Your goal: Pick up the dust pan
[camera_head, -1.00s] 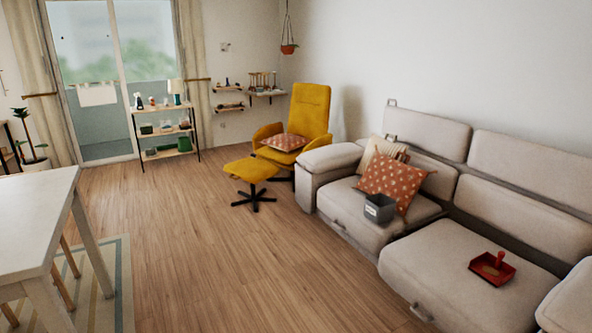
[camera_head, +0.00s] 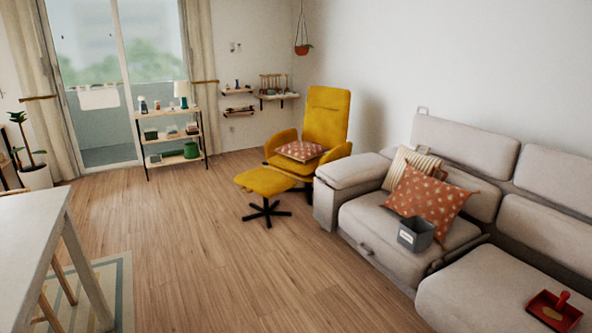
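The red dust pan (camera_head: 553,311) lies on the near seat of the grey sofa (camera_head: 470,297), at the lower right of the head view. Its short red handle sticks up, and a small tan patch shows in its tray. Neither of my grippers is in view, so nothing shows of their state or of where they are relative to the dust pan.
A grey bin (camera_head: 416,234) and patterned cushions (camera_head: 428,202) sit on the sofa's far seat. A yellow armchair (camera_head: 325,117) and footstool (camera_head: 266,181) stand beyond. A white table (camera_head: 35,220) is at left. The wooden floor (camera_head: 205,240) between table and sofa is clear.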

